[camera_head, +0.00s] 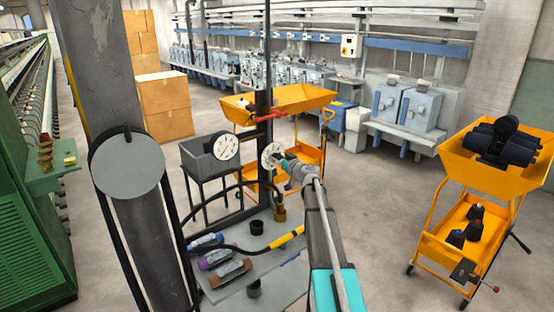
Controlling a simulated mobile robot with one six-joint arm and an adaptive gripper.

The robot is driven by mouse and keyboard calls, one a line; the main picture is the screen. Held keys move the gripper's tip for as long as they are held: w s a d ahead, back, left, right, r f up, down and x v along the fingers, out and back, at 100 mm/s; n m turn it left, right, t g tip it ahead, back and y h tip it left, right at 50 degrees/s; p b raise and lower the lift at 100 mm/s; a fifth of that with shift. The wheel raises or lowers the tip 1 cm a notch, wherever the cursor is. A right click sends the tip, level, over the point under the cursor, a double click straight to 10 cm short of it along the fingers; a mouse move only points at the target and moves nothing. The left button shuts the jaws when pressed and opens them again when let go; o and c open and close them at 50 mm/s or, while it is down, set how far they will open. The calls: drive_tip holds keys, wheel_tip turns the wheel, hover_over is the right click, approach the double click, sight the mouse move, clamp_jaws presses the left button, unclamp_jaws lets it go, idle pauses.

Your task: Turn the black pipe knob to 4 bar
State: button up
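A black vertical pipe (265,60) stands in the middle of the view. A round white dial (226,147) with dark marks is on its left side. A second white disc with markings (268,151) sits at the pipe, just left of my gripper (281,160). My gripper is at the end of my arm, reaching up from the bottom, and its tip overlaps or touches the right side of this disc. The black knob cannot be made out clearly and may be behind my gripper. The fingers are too small to read, and the dial reading is not legible.
A red valve handle (270,115) is on the pipe above my gripper. Below, a grey table (222,292) holds bobbins (230,271), a black cup (257,227) and a yellow-handled hose (287,237). Orange carts stand behind (310,98) and at right (458,158). A grey column (130,90) rises at left.

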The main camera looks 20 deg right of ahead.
drive_tip(key=c, duration=0.4)
drive_tip(key=shift+m, duration=0.5)
drive_tip(key=m, duration=0.5)
drive_tip(key=shift+d+m, duration=0.1)
drive_tip(key=shift+m, duration=0.2)
drive_tip(key=m, duration=0.6)
drive_tip(key=shift+f, duration=0.1)
drive_tip(key=m, duration=0.7)
drive_tip(key=shift+f+m, duration=0.1)
drive_tip(key=shift+m, duration=0.2)
drive_tip(key=m, duration=0.6)
drive_tip(key=shift+f+m+b, duration=0.1)
drive_tip(key=shift+m+b, duration=0.2)
drive_tip(key=shift+m, duration=0.1)
